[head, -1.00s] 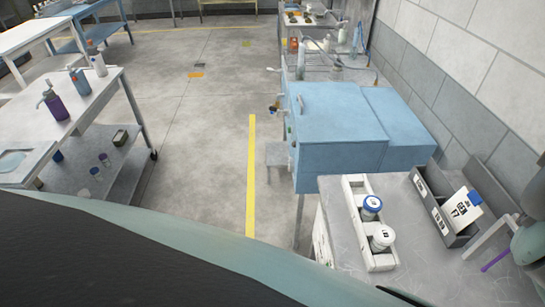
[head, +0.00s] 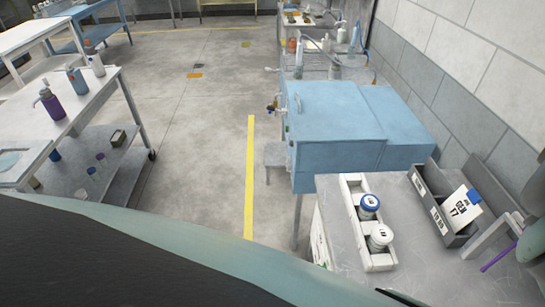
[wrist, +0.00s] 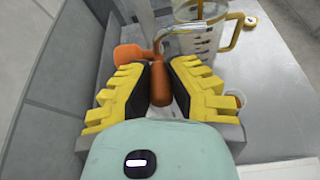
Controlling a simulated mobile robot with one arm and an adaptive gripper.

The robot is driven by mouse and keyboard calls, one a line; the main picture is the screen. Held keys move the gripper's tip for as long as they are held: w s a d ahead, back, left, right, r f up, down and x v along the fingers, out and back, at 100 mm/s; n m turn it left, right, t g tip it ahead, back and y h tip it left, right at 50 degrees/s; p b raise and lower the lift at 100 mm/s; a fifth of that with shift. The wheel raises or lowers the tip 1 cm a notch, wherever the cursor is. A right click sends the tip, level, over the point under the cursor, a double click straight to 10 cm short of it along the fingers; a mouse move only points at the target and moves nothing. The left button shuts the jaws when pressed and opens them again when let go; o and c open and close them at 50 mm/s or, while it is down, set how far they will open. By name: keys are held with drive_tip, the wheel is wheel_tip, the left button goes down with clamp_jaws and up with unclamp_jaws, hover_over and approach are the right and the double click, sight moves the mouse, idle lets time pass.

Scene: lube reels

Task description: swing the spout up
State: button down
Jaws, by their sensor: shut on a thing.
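In the wrist view my gripper (wrist: 162,88) has yellow ribbed fingers with dark pads, closed around an upright orange cylinder (wrist: 160,84). A thin metal spout (wrist: 203,27) rises from behind the cylinder, bends, and runs to the right over the mouth of a clear measuring jug (wrist: 208,40). An orange knob (wrist: 132,54) sticks out to the left of the cylinder. My gripper and the spout cannot be made out in the head view.
In the head view, a white tray (head: 348,204) with two lidded jars stands on the near bench, beside a grey bin (head: 441,210) with a card. A blue cabinet (head: 336,115) is behind. A yellow-handled jug stands close to the right finger in the wrist view.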

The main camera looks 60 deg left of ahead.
drive_tip(key=shift+w+f, duration=0.2)
drive_tip(key=shift+w, duration=0.1)
drive_tip(key=c, duration=0.9)
unclamp_jaws()
drive_tip(key=shift+s+r, duration=0.1)
drive_tip(key=shift+o, duration=0.2)
drive_tip(key=v, duration=1.2)
drive_tip(key=shift+s+r, duration=0.1)
